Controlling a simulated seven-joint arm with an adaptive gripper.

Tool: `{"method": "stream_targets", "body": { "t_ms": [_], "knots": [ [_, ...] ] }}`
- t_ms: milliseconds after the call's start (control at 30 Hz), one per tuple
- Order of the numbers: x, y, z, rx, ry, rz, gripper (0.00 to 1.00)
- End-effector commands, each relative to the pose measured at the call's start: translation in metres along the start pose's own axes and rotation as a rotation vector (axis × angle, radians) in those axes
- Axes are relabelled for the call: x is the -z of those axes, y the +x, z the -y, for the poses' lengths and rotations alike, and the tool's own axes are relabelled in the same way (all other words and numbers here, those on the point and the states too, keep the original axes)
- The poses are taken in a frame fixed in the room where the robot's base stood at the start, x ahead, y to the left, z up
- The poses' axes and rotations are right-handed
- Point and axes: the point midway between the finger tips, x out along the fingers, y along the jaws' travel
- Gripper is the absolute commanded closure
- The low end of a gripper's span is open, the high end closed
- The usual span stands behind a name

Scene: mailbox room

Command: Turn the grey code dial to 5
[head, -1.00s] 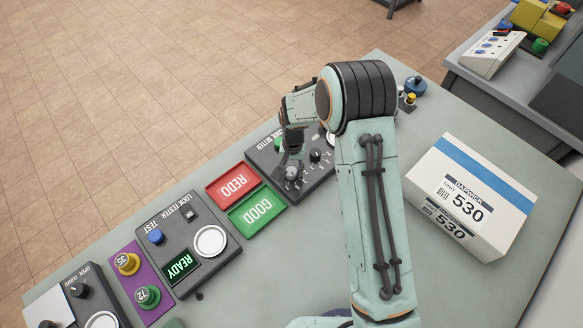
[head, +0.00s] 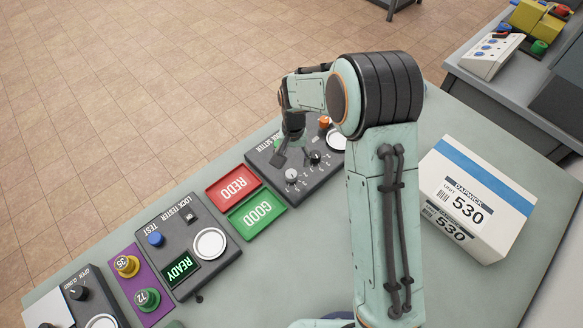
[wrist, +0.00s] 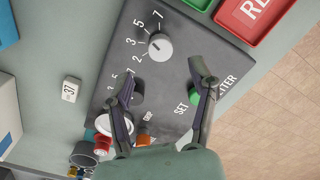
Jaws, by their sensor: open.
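The light grey code dial (wrist: 160,47) sits on the dark setter panel (wrist: 215,45), beside printed numbers including 3, 5 and 7. Its small mark appears to face the upper left, but I cannot tell the exact number. The grey dial also shows uncovered in the head view (head: 291,175). My gripper (wrist: 162,74) is open and empty, its fingers apart and clear of the grey dial. One finger partly covers a dark second dial (wrist: 136,90). In the head view my gripper (head: 294,154) is over the panel, behind the grey dial.
A green SET button (wrist: 195,97) is beside the other finger. An orange knob (wrist: 145,128) is near the gripper's base. Red REDO (head: 233,184) and green GOOD (head: 257,212) trays lie left of the panel. A white box (head: 470,205) stands on the right.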

Motion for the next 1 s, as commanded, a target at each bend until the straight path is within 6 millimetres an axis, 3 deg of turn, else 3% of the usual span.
{"method": "stream_targets", "body": {
  "t_ms": [100,300,933,1000],
  "knots": [
    [0.001,-0.028,0.0,0.001,0.0,-0.004,0.42],
    [0.0,-0.056,0.0,0.001,0.0,-0.002,0.42],
    [0.0,-0.062,-0.001,0.0,0.003,0.001,0.42],
    [0.004,-0.072,-0.004,0.005,0.011,-0.023,0.42]
  ]
}}
